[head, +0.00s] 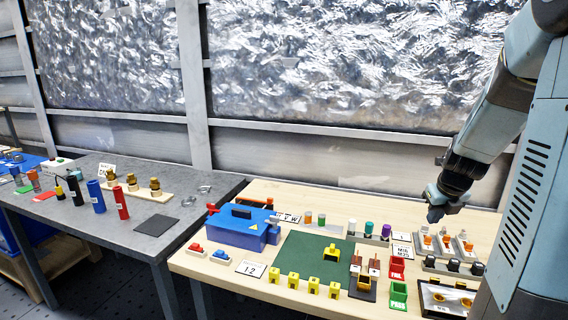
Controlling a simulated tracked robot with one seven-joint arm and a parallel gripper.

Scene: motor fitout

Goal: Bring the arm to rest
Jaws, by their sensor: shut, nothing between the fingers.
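My gripper (434,214) is in the head view at the right, at the end of my arm, which comes down from the upper right. It is shut and holds nothing. It hangs in the air above the back right part of the wooden table (215,262). Its fingertips point down and stand apart from the parts on the table.
Below my gripper are a labelled card (402,250) and several orange-and-white parts (445,242). A blue motor box (237,228) and a green mat (300,262) lie further left. A grey table (150,213) stands at left. Free air surrounds the gripper.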

